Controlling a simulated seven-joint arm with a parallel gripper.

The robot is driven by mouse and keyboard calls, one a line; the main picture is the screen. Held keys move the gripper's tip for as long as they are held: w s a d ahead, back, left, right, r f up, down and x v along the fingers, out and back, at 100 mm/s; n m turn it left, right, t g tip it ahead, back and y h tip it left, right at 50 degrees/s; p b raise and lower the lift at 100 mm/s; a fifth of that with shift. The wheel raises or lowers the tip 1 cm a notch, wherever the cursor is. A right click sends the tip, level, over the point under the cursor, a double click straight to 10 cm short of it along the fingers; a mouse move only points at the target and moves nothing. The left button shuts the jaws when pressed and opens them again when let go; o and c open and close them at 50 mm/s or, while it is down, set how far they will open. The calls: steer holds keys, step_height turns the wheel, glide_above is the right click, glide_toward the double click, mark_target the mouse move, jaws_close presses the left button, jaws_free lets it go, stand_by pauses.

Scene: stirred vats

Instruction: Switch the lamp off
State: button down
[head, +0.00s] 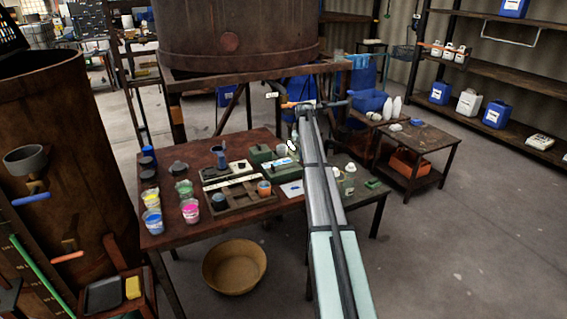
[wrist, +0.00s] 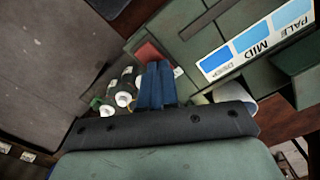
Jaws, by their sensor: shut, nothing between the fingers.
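I cannot pick out a lamp or its glow with certainty. A green box-like unit (wrist: 215,40) fills the upper right of the wrist view. It carries a card (wrist: 258,42) with blue patches marked PALE, MID and DEEP. A small red part (wrist: 150,52) shows at the box's near left, just beyond my fingertips; I cannot tell whether it is a switch. My gripper (wrist: 157,68) has its blue fingers shut and empty. Whether they touch anything is unclear. In the head view my arm reaches over the bench's right end and hides part of it.
The brown bench (head: 165,235) holds paint cups, dark lids and a wooden rack (head: 240,203). Several white-capped bottles (wrist: 122,99) stand left of my fingers. A large rusty vat (head: 235,35) is behind the bench. A tan basin (head: 234,267) sits on the floor.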

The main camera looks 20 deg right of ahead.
steer(key=shift+r, duration=3.45)
steer(key=shift+f, duration=0.1)
